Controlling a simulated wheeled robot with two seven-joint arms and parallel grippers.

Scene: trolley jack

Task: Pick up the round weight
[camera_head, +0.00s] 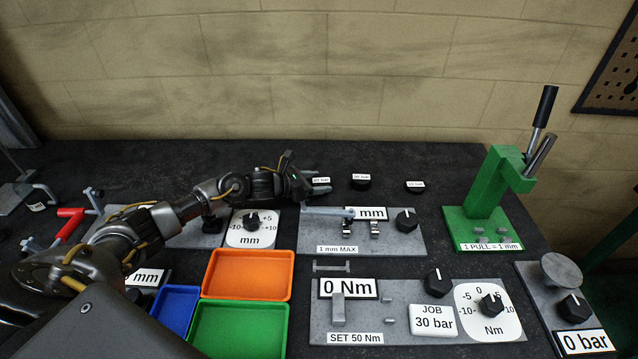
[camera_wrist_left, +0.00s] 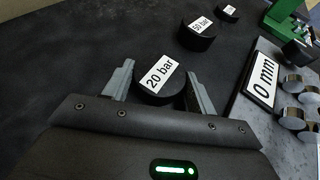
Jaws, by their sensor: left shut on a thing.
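Several black round weights with white labels stand on the dark bench. My left gripper (camera_head: 314,189) reaches in from the left and is shut on the nearest one, the round weight labelled 20 bar (camera_wrist_left: 159,82). In the left wrist view it sits between the two grey fingers, label up. Another round weight (camera_head: 361,183), labelled 50 bar in the wrist view (camera_wrist_left: 196,36), stands apart to its right. A third round weight (camera_head: 415,187) stands further right; its label is too small to read surely. My right gripper is not in view.
A plate with a 1 mm MAX label (camera_head: 337,249) lies just in front of the weights. A green lever press (camera_head: 487,190) stands at the right. Orange (camera_head: 249,274), green and blue trays lie at front left. A pad with a 0 bar display (camera_head: 561,268) is at the far right.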

